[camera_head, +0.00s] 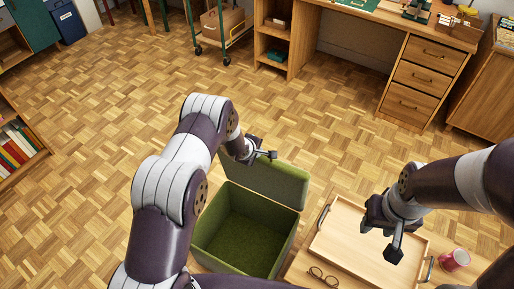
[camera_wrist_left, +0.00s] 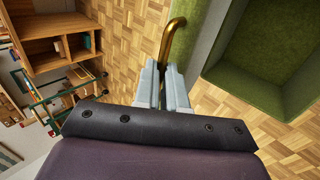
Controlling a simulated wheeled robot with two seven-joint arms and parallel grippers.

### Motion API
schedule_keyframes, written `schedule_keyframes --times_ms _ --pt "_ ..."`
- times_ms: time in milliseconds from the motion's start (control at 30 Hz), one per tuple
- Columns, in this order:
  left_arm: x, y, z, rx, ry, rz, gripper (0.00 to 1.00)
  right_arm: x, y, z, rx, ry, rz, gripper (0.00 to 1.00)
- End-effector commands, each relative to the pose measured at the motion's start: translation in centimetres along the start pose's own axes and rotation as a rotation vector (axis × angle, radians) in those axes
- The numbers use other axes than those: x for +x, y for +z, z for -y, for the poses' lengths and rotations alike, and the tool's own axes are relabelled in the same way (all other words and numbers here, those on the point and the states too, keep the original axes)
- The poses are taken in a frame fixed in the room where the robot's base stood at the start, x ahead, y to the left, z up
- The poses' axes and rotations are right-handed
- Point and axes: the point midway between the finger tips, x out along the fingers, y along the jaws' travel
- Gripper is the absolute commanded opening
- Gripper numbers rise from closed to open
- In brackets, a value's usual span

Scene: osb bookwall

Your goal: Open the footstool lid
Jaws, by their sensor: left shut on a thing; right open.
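The footstool (camera_head: 245,215) is a green upholstered box on the parquet floor, its hollow green inside visible and empty. Its lid (camera_head: 272,184) stands raised along the far edge of the box. My left gripper (camera_head: 266,155) is at the lid's upper edge. In the left wrist view its fingers (camera_wrist_left: 166,82) are shut on a curved brass handle (camera_wrist_left: 173,42), next to the footstool (camera_wrist_left: 250,70). My left arm covers part of the box's left side. My right gripper (camera_head: 380,241) is open and empty above a wooden tray.
The wooden tray (camera_head: 340,250) lies on a low table right of the footstool, with glasses (camera_head: 323,276) and a red mug (camera_head: 454,260) nearby. A desk with drawers (camera_head: 412,78) stands behind. A bookshelf (camera_head: 17,145) is at left. The floor behind the lid is clear.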

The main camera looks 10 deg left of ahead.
Motion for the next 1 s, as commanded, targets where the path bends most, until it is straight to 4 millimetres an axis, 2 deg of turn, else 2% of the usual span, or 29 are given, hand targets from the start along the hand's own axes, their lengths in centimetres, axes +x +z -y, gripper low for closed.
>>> schedule_keyframes --times_ms 500,533,600,867,1000 --pt "0.0 0.1 0.0 0.004 0.0 0.002 0.0 -0.3 0.0 0.0 0.0 0.0 0.0 0.43" --pt "0.0 0.1 0.0 0.004 0.0 0.002 0.17 -0.3 0.0 0.0 0.0 0.0 0.0 0.43" --pt "0.0 0.1 0.0 0.004 0.0 0.001 0.36 -0.3 0.0 0.0 0.0 0.0 0.0 0.43" --pt "-0.1 0.1 0.0 0.002 0.0 0.001 0.36 -0.3 0.0 0.0 0.0 0.0 0.0 0.43" --pt "-1.1 0.0 -0.1 0.002 0.0 0.0 0.36 -0.4 -0.1 0.0 0.0 0.0 0.0 0.43"
